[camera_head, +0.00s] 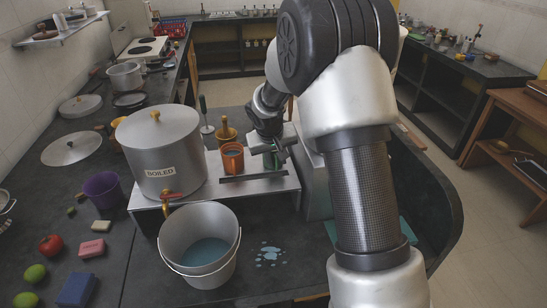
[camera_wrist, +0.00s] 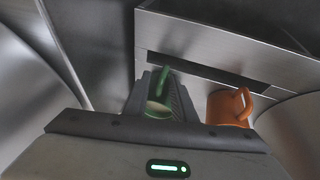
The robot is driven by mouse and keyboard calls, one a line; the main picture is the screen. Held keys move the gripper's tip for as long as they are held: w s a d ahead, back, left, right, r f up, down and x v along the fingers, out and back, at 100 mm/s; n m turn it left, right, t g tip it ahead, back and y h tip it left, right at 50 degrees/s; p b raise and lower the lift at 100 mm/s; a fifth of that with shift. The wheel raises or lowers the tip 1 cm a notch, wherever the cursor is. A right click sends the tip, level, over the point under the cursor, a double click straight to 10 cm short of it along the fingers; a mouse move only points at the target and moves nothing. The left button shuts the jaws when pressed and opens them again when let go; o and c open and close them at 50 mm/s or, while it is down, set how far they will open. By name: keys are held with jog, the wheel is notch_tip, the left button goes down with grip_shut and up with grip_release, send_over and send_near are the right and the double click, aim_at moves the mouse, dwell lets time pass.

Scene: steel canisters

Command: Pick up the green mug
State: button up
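The green mug (camera_wrist: 157,109) shows in the wrist view, just beyond the front edge of my gripper. Its green handle (camera_wrist: 163,78) points away from the camera, and a pale inside shows. In the head view only a small green patch (camera_head: 273,162) of it shows, mostly hidden by my gripper (camera_head: 274,152). My gripper is down at the mug, on the steel stand to the right of the orange mug (camera_head: 232,158). Grey ridged parts lie close around the green mug in the wrist view. I cannot tell whether the fingers touch or grip it.
The orange mug (camera_wrist: 229,107) stands close beside the green one. A large steel pot (camera_head: 160,145) marked "BOILED" stands on the left of the steel stand (camera_head: 245,192). A steel bucket (camera_head: 199,243) with blue liquid stands in front, beside a blue spill (camera_head: 270,256).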

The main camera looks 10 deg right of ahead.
grip_shut()
jog(key=shift+s, duration=0.1)
